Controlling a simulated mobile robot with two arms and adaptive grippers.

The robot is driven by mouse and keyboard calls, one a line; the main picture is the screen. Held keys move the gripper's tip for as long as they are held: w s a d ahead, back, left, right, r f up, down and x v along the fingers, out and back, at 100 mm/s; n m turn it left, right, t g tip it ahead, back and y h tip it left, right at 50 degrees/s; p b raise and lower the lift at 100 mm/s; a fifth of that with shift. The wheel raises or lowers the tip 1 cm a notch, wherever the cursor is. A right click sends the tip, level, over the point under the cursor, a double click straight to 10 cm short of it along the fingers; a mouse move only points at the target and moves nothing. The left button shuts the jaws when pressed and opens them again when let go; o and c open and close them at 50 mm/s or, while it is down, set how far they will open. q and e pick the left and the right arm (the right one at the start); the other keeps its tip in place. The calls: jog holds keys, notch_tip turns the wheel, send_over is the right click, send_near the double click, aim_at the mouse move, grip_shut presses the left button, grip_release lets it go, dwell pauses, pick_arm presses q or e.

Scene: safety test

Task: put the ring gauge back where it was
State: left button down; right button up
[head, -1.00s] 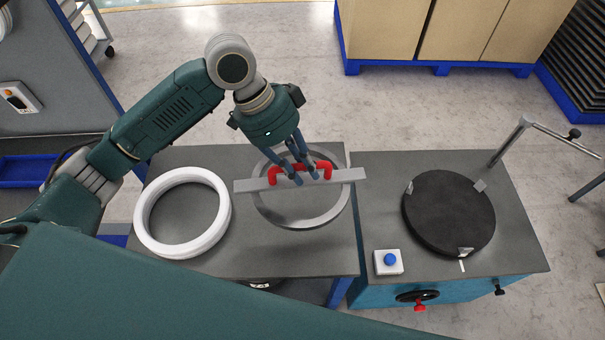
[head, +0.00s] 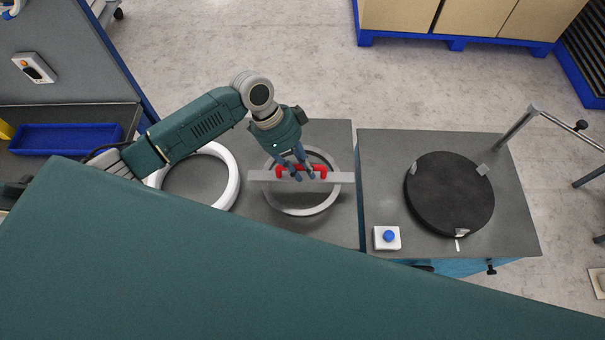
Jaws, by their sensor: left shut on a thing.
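The ring gauge, a grey metal ring (head: 300,211) with a flat bar (head: 344,177) and a red handle (head: 320,172) across it, is at the right part of the left grey table. My left gripper (head: 304,176) is over the ring and shut on the red handle. I cannot tell how far the ring is above the table top. My right gripper is not in view.
A white ring (head: 231,178) lies left of the gauge, partly hidden by my arm and body. The right table (head: 388,160) holds a black disc (head: 449,193) with small clamps and a blue-button box (head: 386,244). A bent metal post (head: 517,125) stands at its back right corner.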

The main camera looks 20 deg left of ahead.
aim_at(303, 177)
pick_arm(q)
jog(key=shift+f, duration=2.35)
jog(key=c, duration=1.6)
grip_release()
jog(key=shift+o, duration=0.2)
jog(key=b+v, duration=0.1)
jog(key=v, duration=1.1)
jog(key=shift+d, duration=0.1)
